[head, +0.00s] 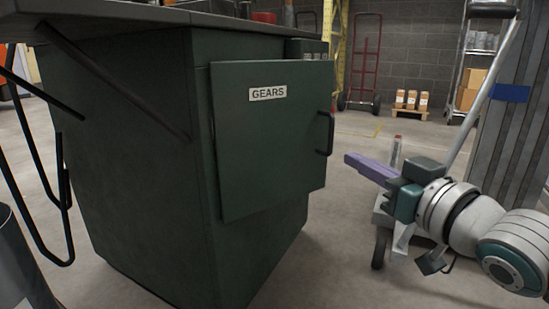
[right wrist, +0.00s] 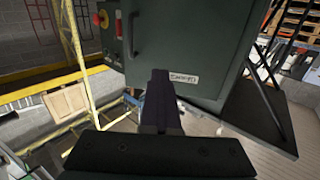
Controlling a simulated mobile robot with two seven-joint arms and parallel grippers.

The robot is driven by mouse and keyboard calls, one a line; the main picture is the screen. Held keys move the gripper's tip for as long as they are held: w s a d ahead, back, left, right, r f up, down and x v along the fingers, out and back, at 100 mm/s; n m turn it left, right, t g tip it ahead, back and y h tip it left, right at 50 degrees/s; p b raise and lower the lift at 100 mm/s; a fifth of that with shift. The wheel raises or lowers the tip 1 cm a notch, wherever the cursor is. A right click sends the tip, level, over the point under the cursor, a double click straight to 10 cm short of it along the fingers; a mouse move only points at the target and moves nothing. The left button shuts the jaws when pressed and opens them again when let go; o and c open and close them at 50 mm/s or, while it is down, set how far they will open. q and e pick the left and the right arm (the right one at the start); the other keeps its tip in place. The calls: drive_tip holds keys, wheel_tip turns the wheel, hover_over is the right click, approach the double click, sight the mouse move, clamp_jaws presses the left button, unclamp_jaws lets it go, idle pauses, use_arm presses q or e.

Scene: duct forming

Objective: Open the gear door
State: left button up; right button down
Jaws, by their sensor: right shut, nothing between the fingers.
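The green gear door (head: 270,150) bears a white GEARS label (head: 267,93) and looks closed on the dark green cabinet. Its black handle (head: 325,133) is on the right edge. My right gripper (head: 352,160) has purple fingers, shut and empty, pointing left towards the door. It is to the right of the handle and a little lower, apart from it. In the right wrist view the shut fingers (right wrist: 160,85) point at the door (right wrist: 190,50), with the handle (right wrist: 134,35) beyond them to the left. My left gripper is not in view.
A cart with a wheel (head: 380,247) stands beneath my right arm. A red hand truck (head: 365,60) and a pallet with boxes (head: 411,103) stand at the back. The floor right of the cabinet is clear up to the cart.

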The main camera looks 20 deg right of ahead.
drive_tip(key=c, duration=1.6)
unclamp_jaws()
drive_tip(key=c, duration=1.2)
unclamp_jaws()
drive_tip(key=shift+o, duration=0.2)
drive_tip(key=shift+s, duration=0.1)
drive_tip(key=s+p, duration=0.5)
drive_tip(key=s, duration=0.4)
drive_tip(key=shift+s+d, duration=0.25)
drive_tip(key=shift+s, duration=0.15)
